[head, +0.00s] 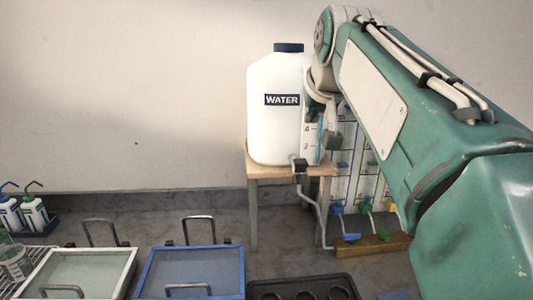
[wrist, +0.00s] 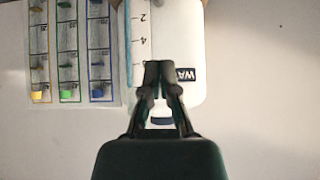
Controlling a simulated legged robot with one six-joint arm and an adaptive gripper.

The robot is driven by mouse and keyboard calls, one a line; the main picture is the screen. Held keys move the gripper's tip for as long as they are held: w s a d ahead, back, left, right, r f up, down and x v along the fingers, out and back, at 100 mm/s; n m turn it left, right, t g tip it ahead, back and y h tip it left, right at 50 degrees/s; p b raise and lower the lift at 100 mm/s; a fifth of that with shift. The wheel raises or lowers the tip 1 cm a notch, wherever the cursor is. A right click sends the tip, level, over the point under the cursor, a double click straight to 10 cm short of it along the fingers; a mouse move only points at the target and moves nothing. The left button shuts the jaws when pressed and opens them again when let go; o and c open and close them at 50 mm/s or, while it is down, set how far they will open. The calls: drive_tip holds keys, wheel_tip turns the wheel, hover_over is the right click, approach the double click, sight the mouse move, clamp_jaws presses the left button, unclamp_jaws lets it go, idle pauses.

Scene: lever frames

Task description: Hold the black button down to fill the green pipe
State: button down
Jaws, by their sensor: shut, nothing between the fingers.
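In the wrist view, my gripper (wrist: 158,66) is shut and empty, its fingertips in front of the water jug (wrist: 188,98) and its scale strip. In the head view the jug (head: 275,120) stands on a wooden stand. A small black part (head: 300,165), possibly the button, sits at the jug's lower outlet; my gripper is apart from it. The pipe board (head: 347,185) is partly hidden behind my arm. The green valve (head: 365,205) shows at its foot. In the wrist view the green column (wrist: 68,45) is between the yellow and blue ones; its fill level is unclear.
The wooden stand (head: 254,205) holds the jug. A blue-framed box (head: 240,268) and a white-framed box (head: 124,268) have raised handles. A dark tray (head: 272,284) is at the front. Small bottles (head: 35,214) stand far left. The wall area left of the jug is clear.

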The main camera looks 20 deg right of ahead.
drive_tip(key=d, duration=0.1)
approach(298, 159)
drive_tip(key=w+r, duration=0.2)
drive_tip(key=x, duration=0.3)
drive_tip(key=shift+w+d+f, duration=0.2)
drive_tip(key=shift+d+f, duration=0.05)
drive_tip(key=shift+d, duration=0.1)
drive_tip(key=f, duration=0.3)
drive_tip(key=shift+w+d+f, duration=0.15)
drive_tip(key=shift+d+f, duration=0.05)
drive_tip(key=shift+d, duration=0.2)
drive_tip(key=shift+a+f, duration=0.1)
drive_tip(key=shift+f, duration=0.2)
drive_tip(key=shift+a+f, duration=0.15)
drive_tip(key=shift+a, duration=0.25)
drive_tip(key=shift+d, duration=0.15)
